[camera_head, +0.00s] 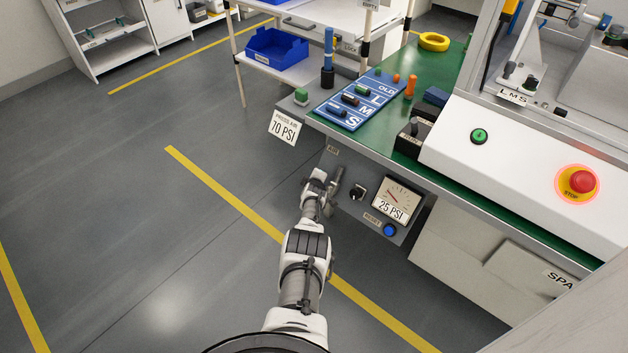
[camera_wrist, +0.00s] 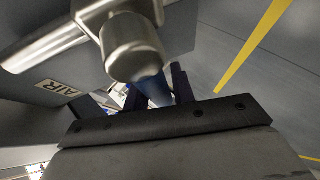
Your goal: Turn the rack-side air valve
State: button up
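In the head view, my arm reaches to the small grey panel under the green bench, and my gripper (camera_head: 322,184) is at the panel's left side. A grey metal valve part (camera_head: 337,178) shows beside it, partly hidden by my gripper. In the wrist view, a metal pipe with a rounded grey end (camera_wrist: 132,48) is close in front of my gripper (camera_wrist: 158,90). The dark fingers stand apart, with something bluish between them. I cannot tell whether they touch it. The AIR label (camera_wrist: 58,87) is left of the pipe.
A black knob (camera_head: 358,192), a gauge labelled 25 PSI (camera_head: 393,200) and a blue reset button (camera_head: 390,230) sit right of my gripper. A 70 PSI sign (camera_head: 285,128) hangs above. A white rack (camera_head: 345,88) stands behind. The floor on the left is clear.

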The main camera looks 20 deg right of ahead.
jog(key=shift+o, duration=1.4)
